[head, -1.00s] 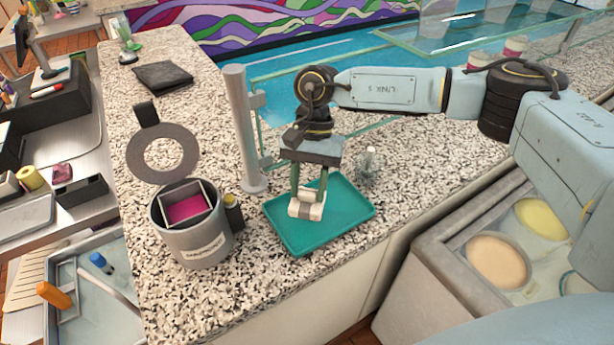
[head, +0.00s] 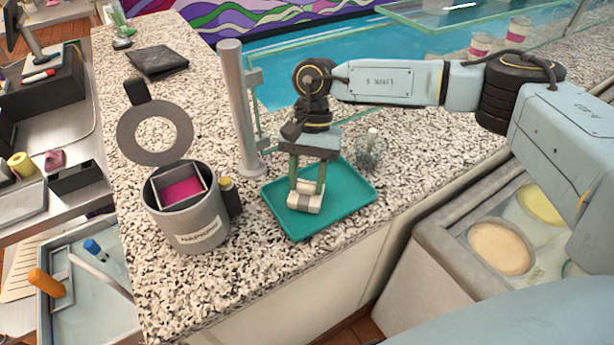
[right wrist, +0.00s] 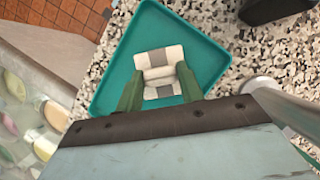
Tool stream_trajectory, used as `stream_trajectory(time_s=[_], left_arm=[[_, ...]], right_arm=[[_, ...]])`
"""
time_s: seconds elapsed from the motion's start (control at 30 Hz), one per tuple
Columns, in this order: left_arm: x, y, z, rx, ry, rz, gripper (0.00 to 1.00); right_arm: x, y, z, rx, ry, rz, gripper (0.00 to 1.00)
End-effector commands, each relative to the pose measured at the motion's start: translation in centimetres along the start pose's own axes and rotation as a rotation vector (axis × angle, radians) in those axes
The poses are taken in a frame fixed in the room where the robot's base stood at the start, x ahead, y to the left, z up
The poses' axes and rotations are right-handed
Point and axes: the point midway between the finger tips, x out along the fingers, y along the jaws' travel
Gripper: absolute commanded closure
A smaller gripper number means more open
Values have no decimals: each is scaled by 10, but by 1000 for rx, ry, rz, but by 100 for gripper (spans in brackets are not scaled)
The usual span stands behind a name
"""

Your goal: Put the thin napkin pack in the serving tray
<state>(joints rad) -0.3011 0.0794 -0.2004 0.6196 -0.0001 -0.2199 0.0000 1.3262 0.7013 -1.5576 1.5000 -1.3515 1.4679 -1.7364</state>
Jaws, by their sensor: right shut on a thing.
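The thin napkin pack (head: 304,198) is white with a grey-brown band. My right gripper (head: 307,184) is shut on it, one finger at each side. In the right wrist view the pack (right wrist: 159,72) shows between the green fingers (right wrist: 158,92). The serving tray (head: 345,204) is a shallow teal tray on the speckled counter. It also shows in the right wrist view (right wrist: 118,62). The pack is over the tray's inside, left of its middle in the head view. I cannot tell whether it touches the tray floor. My left gripper is out of view.
A grey napkin bin (head: 190,225) with a pink inside stands left of the tray. A metal post (head: 240,110) rises behind the tray, and a small glass jar (head: 370,150) stands at its back right. The freezer with tubs (head: 498,248) is at the right.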

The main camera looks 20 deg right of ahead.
Motion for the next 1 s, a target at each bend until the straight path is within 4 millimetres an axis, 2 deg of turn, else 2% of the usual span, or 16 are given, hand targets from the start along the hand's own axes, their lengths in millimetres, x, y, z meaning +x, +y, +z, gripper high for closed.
stream_trajectory(time_s=[0.27,0.3,0.47,1.0], left_arm=[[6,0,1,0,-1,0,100],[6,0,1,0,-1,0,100],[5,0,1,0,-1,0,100],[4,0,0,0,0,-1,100]], right_arm=[[6,0,-2,0,0,0,86],[6,0,-2,0,0,0,59],[5,0,-2,0,0,0,38],[0,0,0,0,0,0,37]])
